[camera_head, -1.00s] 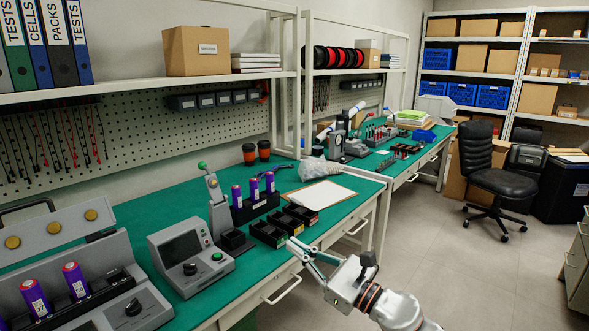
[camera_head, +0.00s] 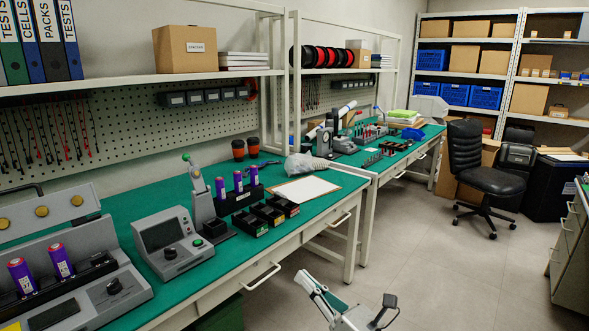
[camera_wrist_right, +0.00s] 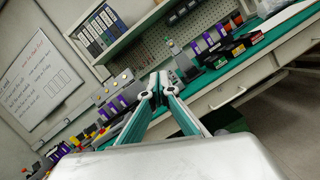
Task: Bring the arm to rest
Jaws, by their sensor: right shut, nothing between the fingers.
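My right gripper (camera_head: 306,281) is in front of the bench, over the floor in the lower middle of the head view. It is shut and empty. In the right wrist view its fingers (camera_wrist_right: 159,82) meet at the tips, with the bench behind them. My left gripper does not show in either view.
The green-topped bench (camera_head: 130,206) runs along the wall, with drawers below. On it are a grey tester (camera_head: 172,240), purple cells (camera_head: 238,182) in a black rack, small black trays (camera_head: 268,214) and a clipboard (camera_head: 306,189). A black chair (camera_head: 485,185) stands right. The floor between is clear.

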